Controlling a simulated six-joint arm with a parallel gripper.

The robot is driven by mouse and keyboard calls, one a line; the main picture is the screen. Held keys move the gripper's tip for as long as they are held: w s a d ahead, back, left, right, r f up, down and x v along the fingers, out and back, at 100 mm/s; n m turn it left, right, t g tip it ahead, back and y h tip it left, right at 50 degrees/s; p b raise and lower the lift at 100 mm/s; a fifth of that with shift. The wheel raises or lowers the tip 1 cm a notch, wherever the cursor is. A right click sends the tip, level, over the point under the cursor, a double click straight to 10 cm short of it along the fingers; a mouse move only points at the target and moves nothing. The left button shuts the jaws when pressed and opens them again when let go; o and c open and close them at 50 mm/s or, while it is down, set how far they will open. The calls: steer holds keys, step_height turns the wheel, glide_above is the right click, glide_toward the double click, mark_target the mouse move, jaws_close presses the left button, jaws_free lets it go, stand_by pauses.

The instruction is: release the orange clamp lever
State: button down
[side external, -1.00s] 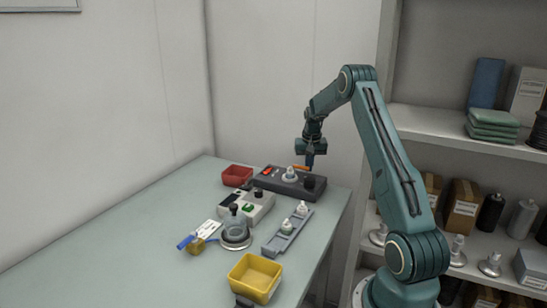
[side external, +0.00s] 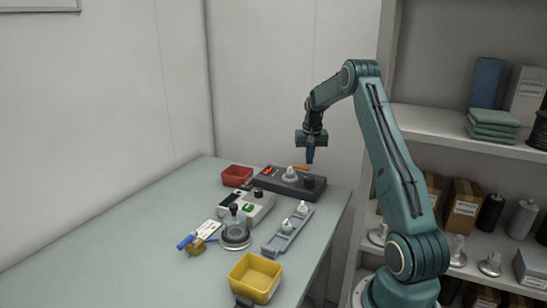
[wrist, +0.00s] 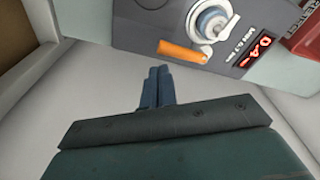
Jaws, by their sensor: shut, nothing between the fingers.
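The orange clamp lever (side external: 301,167) sits on the dark grey station (side external: 262,186) at the back right of the table. In the wrist view the lever (wrist: 183,51) lies beside a round metal seat holding a white-and-blue part (wrist: 211,22). It points left from the seat, slightly tilted. My gripper (side external: 310,161) hangs above the station, close to the lever in the side view. In the wrist view my gripper (wrist: 159,72) has its fingers together and empty, with a small gap in the picture between their tips and the lever.
The station has a red lit display (wrist: 262,51) and a black knob (side external: 308,182). A red bin (side external: 237,176), a light grey device (side external: 250,205), a grey rack (side external: 287,234) with white parts and a yellow bin (side external: 255,278) stand nearby. The table's left side is clear.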

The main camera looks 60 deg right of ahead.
steer(key=shift+r, duration=2.45)
steer(key=a+r+n+t, duration=0.1)
steer(key=a+r+n, duration=0.1)
steer(key=a+r, duration=0.5)
steer(key=a+r+n, duration=0.2)
steer(key=a+r, duration=0.1)
steer(key=a, duration=0.9)
steer(key=a+r+n+t, duration=0.1)
steer(key=a+r+n, duration=0.1)
steer(key=a+r, duration=0.5)
steer(key=s+a+f+n+t, duration=0.1)
steer(key=s+a+f+n, duration=0.1)
steer(key=s+a, duration=0.7)
steer(key=s+a+f+n+t+y, duration=0.1)
steer(key=s+a+n, duration=0.3)
steer(key=s+a, duration=0.5)
steer(key=shift+a+f+t+y, duration=0.3)
steer(key=shift+a+f, duration=0.6)
steer(key=shift+a, duration=0.25)
